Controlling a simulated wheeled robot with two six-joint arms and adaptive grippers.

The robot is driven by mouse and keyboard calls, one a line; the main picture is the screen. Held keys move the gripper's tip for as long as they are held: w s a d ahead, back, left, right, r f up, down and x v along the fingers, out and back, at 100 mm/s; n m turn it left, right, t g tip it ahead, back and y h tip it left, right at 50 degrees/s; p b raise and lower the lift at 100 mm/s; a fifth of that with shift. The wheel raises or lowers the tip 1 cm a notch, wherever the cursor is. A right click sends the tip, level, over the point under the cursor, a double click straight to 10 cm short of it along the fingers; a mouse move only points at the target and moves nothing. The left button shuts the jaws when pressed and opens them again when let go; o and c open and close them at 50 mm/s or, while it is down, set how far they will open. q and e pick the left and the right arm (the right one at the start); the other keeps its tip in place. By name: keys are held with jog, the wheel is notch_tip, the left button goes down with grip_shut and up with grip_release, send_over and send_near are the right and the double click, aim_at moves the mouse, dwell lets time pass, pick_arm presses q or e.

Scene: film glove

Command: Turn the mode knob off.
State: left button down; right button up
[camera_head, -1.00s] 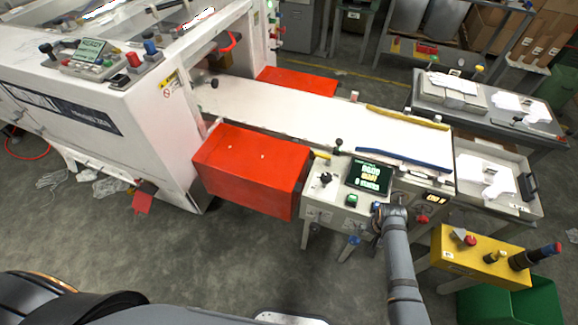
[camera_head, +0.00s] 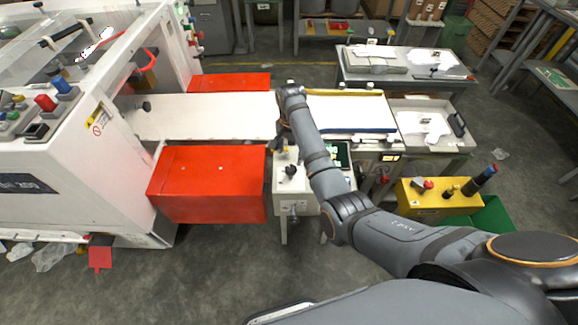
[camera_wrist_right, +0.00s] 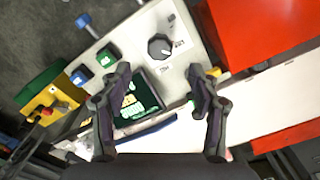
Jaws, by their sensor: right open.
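The mode knob, a dark round dial, shows on the white control panel (camera_wrist_right: 201,52) in the right wrist view (camera_wrist_right: 160,47). It also shows in the head view as a small black knob (camera_head: 290,171), just left of my right forearm. My right gripper (camera_wrist_right: 159,72) is open, its two fingers apart and empty. In the wrist view the knob appears beyond the gap between the fingertips, not between them. In the head view the gripper (camera_head: 280,147) hangs above the back of the panel. My left gripper is not in view.
A green-lettered display (camera_wrist_right: 137,103) and green and blue buttons (camera_wrist_right: 106,57) are beside the knob. A red box (camera_head: 208,184) stands left of the panel, and a white conveyor (camera_head: 205,117) runs behind. A yellow box (camera_head: 425,197) with a red button stands at the right.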

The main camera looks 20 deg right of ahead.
aim_at(291, 168)
notch_tip(291, 168, down, 8)
jog(key=shift+f, duration=0.2)
jog(key=c, duration=1.2)
